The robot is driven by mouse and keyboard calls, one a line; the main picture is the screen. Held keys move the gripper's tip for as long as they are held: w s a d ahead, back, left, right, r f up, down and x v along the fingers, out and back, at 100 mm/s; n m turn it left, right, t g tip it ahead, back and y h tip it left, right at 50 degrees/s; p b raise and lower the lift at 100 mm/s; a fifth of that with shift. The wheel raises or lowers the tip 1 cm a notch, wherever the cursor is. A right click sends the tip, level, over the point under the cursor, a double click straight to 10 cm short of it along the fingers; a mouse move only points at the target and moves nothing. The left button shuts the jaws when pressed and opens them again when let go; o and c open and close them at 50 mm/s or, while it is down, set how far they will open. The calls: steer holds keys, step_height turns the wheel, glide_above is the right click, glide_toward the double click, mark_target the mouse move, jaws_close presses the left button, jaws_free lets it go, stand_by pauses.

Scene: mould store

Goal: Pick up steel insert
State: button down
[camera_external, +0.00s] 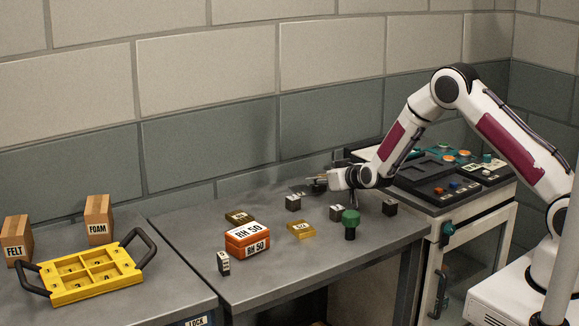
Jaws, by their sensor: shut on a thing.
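My gripper (314,182) is at the back of the middle grey table, pointing left. It is shut on a small grey metallic piece (318,187) that looks like the steel insert. The piece is mostly hidden by the fingers, and its label cannot be read. Whether it touches the table cannot be told. A dark labelled block (293,203) stands just in front and to the left of the gripper. Other small dark blocks stand at the right (337,213) and far right (390,207) of the table.
A green-topped knob (350,224), an amber block (301,230), an orange "RH 50" box (247,240), a brown block (239,217) and a dark labelled block (223,263) stand on the table. A yellow handled tray (92,293) and FELT (16,240) and FOAM (98,220) boxes are left.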

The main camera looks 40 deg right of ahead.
steer(key=shift+r, duration=0.2)
steer(key=shift+r, duration=4.9)
steer(key=shift+d, duration=0.1)
steer(key=d, duration=0.1)
steer(key=n+g+y, duration=0.1)
steer(key=n+y, duration=0.4)
glide_above(304, 188)
steer(key=shift+s+a+r, duration=0.1)
steer(key=shift+s, duration=0.05)
